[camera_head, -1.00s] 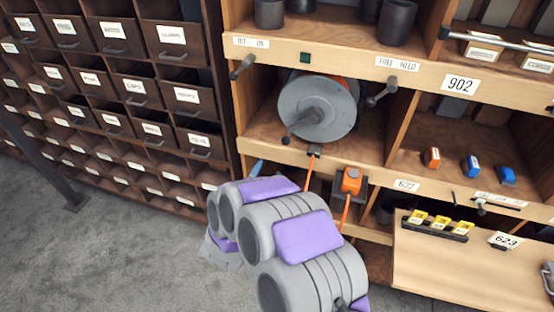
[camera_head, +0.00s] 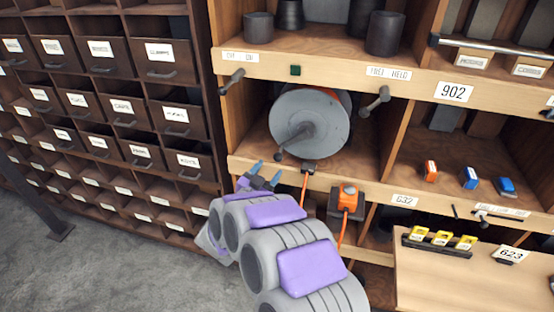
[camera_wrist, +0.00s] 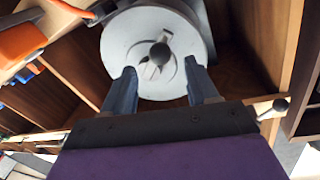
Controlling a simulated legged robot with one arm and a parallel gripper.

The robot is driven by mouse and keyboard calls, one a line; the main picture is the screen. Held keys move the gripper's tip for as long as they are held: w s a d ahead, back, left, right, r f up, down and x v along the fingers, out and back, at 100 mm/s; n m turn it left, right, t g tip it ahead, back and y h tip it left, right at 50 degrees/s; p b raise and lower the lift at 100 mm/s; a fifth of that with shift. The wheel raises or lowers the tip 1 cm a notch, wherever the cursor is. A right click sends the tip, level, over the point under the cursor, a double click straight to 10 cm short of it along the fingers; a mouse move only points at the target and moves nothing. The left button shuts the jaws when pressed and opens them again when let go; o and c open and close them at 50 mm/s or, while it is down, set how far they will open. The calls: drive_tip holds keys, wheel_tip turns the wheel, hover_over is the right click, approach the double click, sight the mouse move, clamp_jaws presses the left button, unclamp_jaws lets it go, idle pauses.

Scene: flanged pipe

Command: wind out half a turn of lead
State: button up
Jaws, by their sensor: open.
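The cable reel (camera_head: 308,122) is a grey drum with a crank handle (camera_head: 294,142) on its front face, sitting in a wooden shelf bay. An orange lead (camera_head: 305,187) hangs from a dark guide (camera_head: 310,167) at the shelf's front edge. My gripper (camera_head: 264,171) is open and empty, just below and left of the reel. In the wrist view the reel face (camera_wrist: 120,48) lies ahead, with the crank's dark round knob (camera_wrist: 161,54) centred between and beyond the two blue fingers (camera_wrist: 164,88). No contact with the crank shows.
An orange device (camera_head: 348,196) on a dark mount stands right of the lead. Knobs (camera_head: 232,80) (camera_head: 375,101) stick out of the board above the reel. Small blue and orange boxes (camera_head: 470,178) lie in the right bay. Drawers (camera_head: 167,61) fill the left wall.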

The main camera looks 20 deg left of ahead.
sight(275, 160)
drive_tip(key=w, duration=0.5)
drive_tip(key=w+d, duration=0.1)
drive_tip(key=w, duration=0.1)
drive_tip(key=shift+w+d+b, duration=0.1)
drive_tip(key=shift+w+b, duration=0.1)
drive_tip(key=shift+b, duration=0.1)
clamp_jaws()
